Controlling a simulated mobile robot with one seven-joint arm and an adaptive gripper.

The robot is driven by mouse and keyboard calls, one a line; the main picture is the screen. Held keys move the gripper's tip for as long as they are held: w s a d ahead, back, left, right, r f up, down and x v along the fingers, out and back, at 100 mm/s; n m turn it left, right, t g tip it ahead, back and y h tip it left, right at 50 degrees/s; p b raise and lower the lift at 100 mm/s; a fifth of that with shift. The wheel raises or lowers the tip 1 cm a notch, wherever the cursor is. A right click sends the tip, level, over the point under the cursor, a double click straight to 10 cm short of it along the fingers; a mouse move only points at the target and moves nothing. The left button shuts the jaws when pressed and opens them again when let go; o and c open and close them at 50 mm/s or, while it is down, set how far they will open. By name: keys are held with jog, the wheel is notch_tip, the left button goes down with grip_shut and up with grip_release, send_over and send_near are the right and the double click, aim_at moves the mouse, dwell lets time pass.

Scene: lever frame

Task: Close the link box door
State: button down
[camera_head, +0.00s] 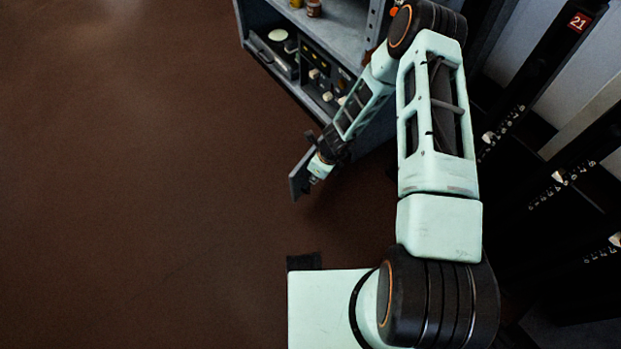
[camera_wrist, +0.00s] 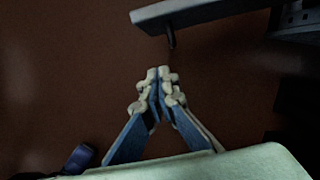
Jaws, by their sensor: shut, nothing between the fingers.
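A grey panel that looks like the link box door (camera_head: 299,178) stands out at the lower end of the shelf unit, seen nearly edge-on. In the wrist view the door (camera_wrist: 205,11) is a pale grey bar across the top, with a dark peg-like handle (camera_wrist: 171,38) pointing down from it. My gripper (camera_wrist: 158,75) is shut, its fingertips together and empty, a short gap below the handle in that picture. In the head view my gripper (camera_head: 318,168) is close beside the door; contact cannot be told there. The box itself is mostly hidden behind my arm.
A grey shelf unit (camera_head: 335,28) with small jars and a knobbed panel (camera_head: 325,75) stands at the top. Black frames with a red 21 label (camera_head: 579,21) and several levers stand at the right. The brown floor (camera_head: 140,180) at the left is clear.

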jog(key=w+a+f+b, duration=0.3)
jog(key=a+f, duration=0.1)
jog(key=f, duration=0.3)
jog(key=shift+w+a+f, duration=0.2)
jog(key=shift+a+f, duration=0.1)
jog(key=shift+a, duration=0.1)
dwell(0.3)
